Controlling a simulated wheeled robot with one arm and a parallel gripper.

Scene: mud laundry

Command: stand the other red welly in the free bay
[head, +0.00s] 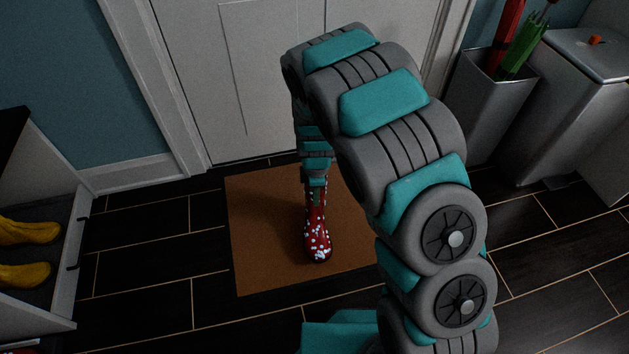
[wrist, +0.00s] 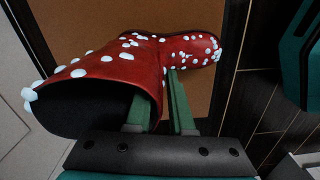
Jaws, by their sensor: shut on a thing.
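A red welly with white spots (head: 318,232) is upright over the brown doormat, its toe toward the front; I cannot tell whether its sole touches the mat. My gripper (head: 315,186) is shut on its shaft from above. In the wrist view the welly (wrist: 120,68) lies across the picture, its dark opening at left and toe at upper right, with the green fingers of my gripper (wrist: 172,100) at its shaft. A shelf unit (head: 62,262) at the left edge holds yellow wellies (head: 24,273). A red sliver shows at the bottom left corner, mostly cut off. No empty bay is clearly visible.
The brown doormat (head: 255,235) lies before a white door (head: 235,60). A grey bin with umbrellas (head: 487,95) and a lidded grey bin (head: 575,90) stand at the right. The dark tiled floor (head: 150,255) between shelf and mat is clear.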

